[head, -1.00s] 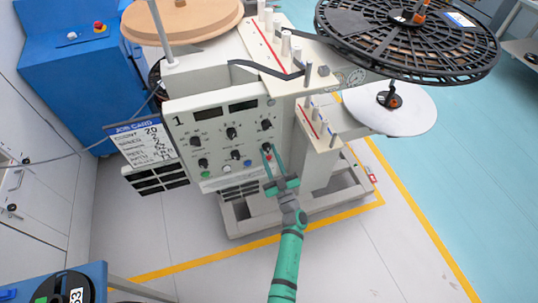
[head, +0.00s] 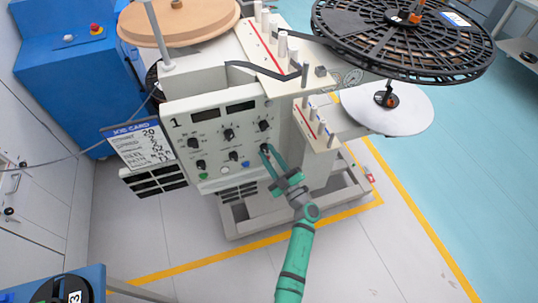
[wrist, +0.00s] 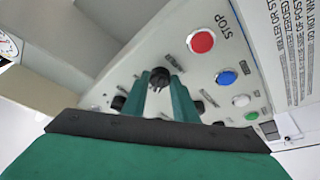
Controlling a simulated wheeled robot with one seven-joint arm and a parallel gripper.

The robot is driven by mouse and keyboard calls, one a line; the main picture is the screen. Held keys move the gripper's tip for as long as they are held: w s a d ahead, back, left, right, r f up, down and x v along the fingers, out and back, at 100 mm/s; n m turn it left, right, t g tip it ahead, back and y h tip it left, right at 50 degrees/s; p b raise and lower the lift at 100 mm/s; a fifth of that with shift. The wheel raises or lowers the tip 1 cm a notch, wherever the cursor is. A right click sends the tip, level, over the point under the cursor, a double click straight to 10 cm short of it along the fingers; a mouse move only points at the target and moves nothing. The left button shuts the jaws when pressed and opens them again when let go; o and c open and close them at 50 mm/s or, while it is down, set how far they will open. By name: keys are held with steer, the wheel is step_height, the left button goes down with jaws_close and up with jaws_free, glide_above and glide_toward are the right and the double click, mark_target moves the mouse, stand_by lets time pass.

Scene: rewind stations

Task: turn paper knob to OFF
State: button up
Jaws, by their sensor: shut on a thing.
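The grey control panel (head: 212,116) is marked 1 and carries several black knobs. My gripper (head: 267,151) is at the panel's right side, below the upper right knob (head: 263,126). In the wrist view the two green fingers (wrist: 163,88) are shut on a black knob (wrist: 158,77), one on each side of it. The knob's label is too small to read, so I cannot tell whether it is the paper knob or where it points. Another black knob (wrist: 118,102) sits just left of the fingers.
A red STOP button (wrist: 202,42), a blue button (wrist: 226,78), a white one (wrist: 240,100) and a green one (wrist: 251,116) lie close to the fingers. A large black reel (head: 404,38) overhangs at upper right. Floor is free at right.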

steer(key=o, duration=1.1)
steer(key=shift+c, duration=0.2)
steer(key=v, duration=1.1)
steer(key=shift+a, duration=0.1)
steer(key=s+a+r+m+g+h, duration=0.1)
steer(key=s+m+h, duration=0.3)
steer(key=s, duration=0.9)
steer(key=s+a+r+m+g+h, duration=0.1)
steer(key=s+a+r+m+h, duration=0.2)
steer(key=s, duration=1)
steer(key=s+a+r+m+h, duration=0.2)
steer(key=s+r+m+h, duration=0.2)
steer(key=s, duration=0.9)
steer(key=m, duration=0.3)
steer(key=shift+s+r+m+g+h, duration=0.2)
steer(key=shift+m+g+h, duration=0.1)
steer(key=shift+m+g, duration=0.1)
